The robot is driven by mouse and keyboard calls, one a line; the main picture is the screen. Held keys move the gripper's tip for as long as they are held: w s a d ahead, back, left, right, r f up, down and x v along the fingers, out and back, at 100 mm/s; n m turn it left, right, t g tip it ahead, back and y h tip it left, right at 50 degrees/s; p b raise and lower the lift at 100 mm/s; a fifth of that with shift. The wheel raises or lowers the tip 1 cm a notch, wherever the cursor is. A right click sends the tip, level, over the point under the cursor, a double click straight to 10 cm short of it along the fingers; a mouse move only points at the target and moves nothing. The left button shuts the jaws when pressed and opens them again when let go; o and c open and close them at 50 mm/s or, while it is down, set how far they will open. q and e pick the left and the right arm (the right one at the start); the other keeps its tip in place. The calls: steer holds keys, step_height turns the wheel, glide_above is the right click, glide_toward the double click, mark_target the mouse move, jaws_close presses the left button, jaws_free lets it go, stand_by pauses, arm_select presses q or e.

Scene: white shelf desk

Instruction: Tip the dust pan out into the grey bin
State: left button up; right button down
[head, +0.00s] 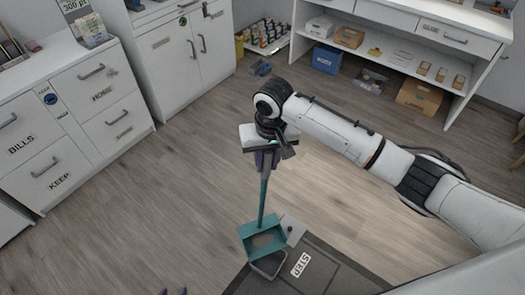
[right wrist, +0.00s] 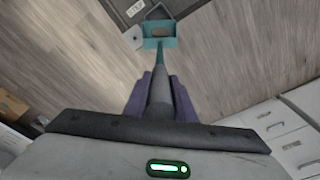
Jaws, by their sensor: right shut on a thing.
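The teal dust pan (head: 257,250) has a long teal handle and hangs below my right gripper (head: 266,160). A brown patch shows inside it, and the right wrist view also shows the pan (right wrist: 148,42) at the far end of the handle. My right gripper is shut on the handle, with purple fingers on either side of it (right wrist: 161,95). A dark grey flat-topped thing (head: 325,284) with a STEP label lies below and right of the pan; I cannot tell if this is the grey bin. A small grey rounded frame (head: 268,265) shows at the pan's lower edge.
White drawer cabinets (head: 75,110) stand at the left and a white cupboard (head: 185,45) behind. A white shelf desk (head: 400,50) with boxes stands at the back right. The wooden floor (head: 150,200) is clear at left and middle.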

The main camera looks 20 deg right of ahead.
steer(key=s+d+f+t, duration=0.1)
steer(key=s+f, duration=0.1)
steer(key=s, duration=0.7)
steer(key=s+d+f+t, duration=0.1)
steer(key=s+f+t, duration=0.1)
steer(key=s, duration=0.8)
steer(key=shift+s+d+f+t, duration=0.15)
steer(key=shift+s+d+t, duration=0.05)
steer(key=shift+d+t, duration=0.15)
steer(key=shift+s, duration=0.1)
stand_by(0.4)
steer(key=shift+t+y, duration=0.3)
steer(key=shift+t, duration=0.05)
steer(key=shift+s+d+f, duration=0.1)
steer(key=shift+s+f, duration=0.1)
steer(key=shift+s, duration=0.45)
steer(key=shift+s+d+f, duration=0.1)
steer(key=shift+s+f, duration=0.1)
steer(key=shift+s, duration=0.5)
steer(key=shift+s+d+f, duration=0.1)
steer(key=shift+s+f, duration=0.1)
steer(key=shift+s, duration=0.45)
